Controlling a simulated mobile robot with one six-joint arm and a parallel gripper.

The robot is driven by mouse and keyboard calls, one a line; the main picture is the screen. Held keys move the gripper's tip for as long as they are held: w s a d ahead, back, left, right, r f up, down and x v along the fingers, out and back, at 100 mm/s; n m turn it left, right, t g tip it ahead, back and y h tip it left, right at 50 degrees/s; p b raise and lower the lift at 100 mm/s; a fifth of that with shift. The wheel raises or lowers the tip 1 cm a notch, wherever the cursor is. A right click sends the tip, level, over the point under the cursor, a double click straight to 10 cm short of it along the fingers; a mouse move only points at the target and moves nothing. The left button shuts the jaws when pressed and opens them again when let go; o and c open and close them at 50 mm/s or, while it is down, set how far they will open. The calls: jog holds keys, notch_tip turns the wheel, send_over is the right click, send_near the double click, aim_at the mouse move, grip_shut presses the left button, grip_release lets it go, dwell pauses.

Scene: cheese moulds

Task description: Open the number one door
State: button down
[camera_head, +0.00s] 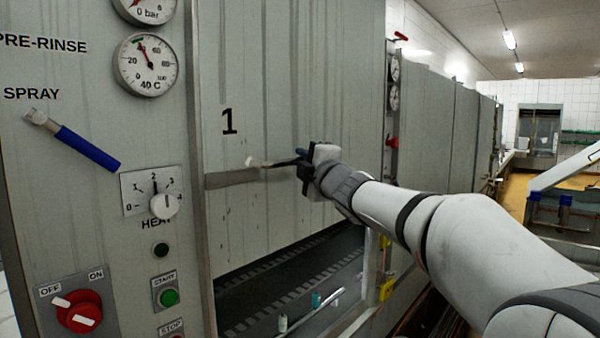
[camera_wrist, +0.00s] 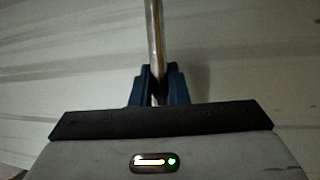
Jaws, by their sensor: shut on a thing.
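The number one door (camera_head: 290,80) is a tall grey metal panel marked with a black "1". A gap shows below its lower edge, with a dark, striped surface inside. The door's bar handle (camera_head: 258,163) sticks out below the number; its left end shows and the rest is hidden by my gripper. My gripper (camera_head: 301,157) comes from the right and is shut on the handle. In the wrist view the metal bar (camera_wrist: 154,40) runs between the blue fingers of my gripper (camera_wrist: 158,86).
At the left is a control panel with a blue-handled spray lever (camera_head: 88,148), a heat dial (camera_head: 163,203), a red switch (camera_head: 79,311) and a green start button (camera_head: 169,297). Small bottles (camera_head: 316,299) stand in the gap. More grey cabinets (camera_head: 435,130) continue right; yellow floor lies beyond.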

aim_at(294, 124)
notch_tip(294, 124, up, 7)
jog(key=p, duration=0.4)
jog(key=shift+f, duration=0.1)
jog(key=c, duration=1.4)
grip_release()
jog(key=shift+f, duration=0.1)
jog(key=shift+s+d, duration=0.1)
jog(key=shift+s+d+f, duration=0.1)
jog(key=shift+s+d, duration=0.05)
jog(key=shift+s, duration=0.1)
jog(key=b+v, duration=0.2)
jog(key=v, duration=0.5)
jog(key=shift+f, duration=0.1)
